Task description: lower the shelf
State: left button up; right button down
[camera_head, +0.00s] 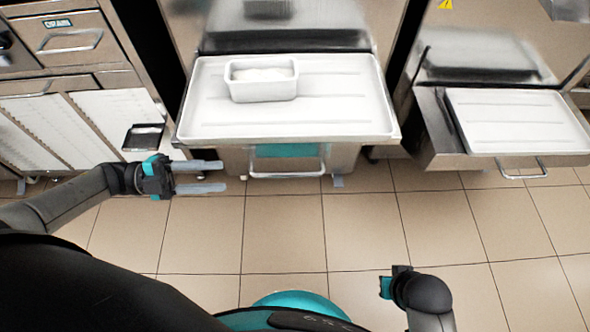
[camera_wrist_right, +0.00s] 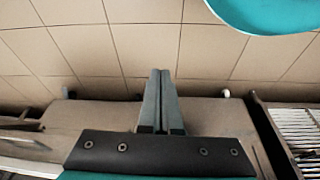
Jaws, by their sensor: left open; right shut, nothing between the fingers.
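The shelf (camera_head: 330,118) is a white ribbed tray jutting from the front of the middle freezer in the head view. A white rectangular tub (camera_head: 262,80) with pale contents stands on its back left part. My left gripper (camera_head: 224,176) is open and empty, below the shelf's front left corner, its fingers pointing right. A drawer handle (camera_head: 287,168) is under the shelf, to the right of the fingertips and apart from them. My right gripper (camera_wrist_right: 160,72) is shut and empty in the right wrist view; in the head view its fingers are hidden.
A second freezer at right has a similar white shelf (camera_head: 520,122) and a handle (camera_head: 522,170). A steel cabinet (camera_head: 75,45) with drawers stands at left, with a small black tray (camera_head: 143,137) at its side. The tiled floor (camera_head: 370,225) in front is clear.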

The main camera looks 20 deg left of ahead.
aim_at(282, 175)
pick_arm(q)
jog(key=x, duration=1.4)
jog(key=shift+d, duration=0.2)
grip_shut()
jog(key=shift+s+f, duration=0.1)
jog(key=shift+s+f, duration=0.1)
jog(key=shift+f, duration=0.1)
dwell(0.5)
